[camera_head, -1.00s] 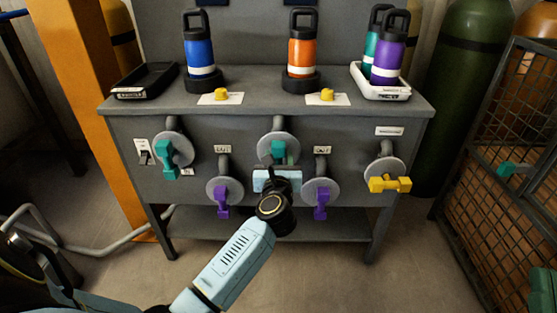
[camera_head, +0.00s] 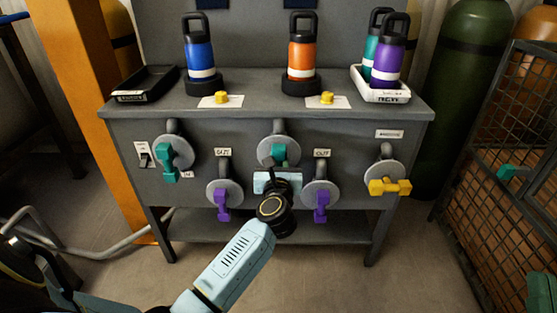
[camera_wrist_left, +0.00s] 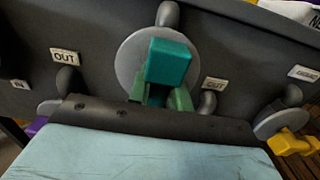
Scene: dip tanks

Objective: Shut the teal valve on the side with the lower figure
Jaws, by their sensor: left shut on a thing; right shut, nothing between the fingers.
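A teal valve (camera_head: 278,153) sits at the upper middle of the grey cabinet front, on a round grey plate. My left gripper (camera_head: 278,173) is at it from below, its green fingers shut on the teal handle. The handle shows between the fingers in the left wrist view (camera_wrist_left: 167,62). Its lower part is hidden by the gripper. A second teal valve (camera_head: 169,165) is on the left of the cabinet, its handle pointing down, with no gripper near it. I cannot read any figures.
Purple valves (camera_head: 223,202) (camera_head: 320,205) sit just left and right of my left gripper, near small OUT labels. A yellow valve (camera_head: 390,186) is at the right. Blue (camera_head: 199,50) and orange (camera_head: 302,52) bottles stand on top. A wire cage (camera_head: 500,200) stands right.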

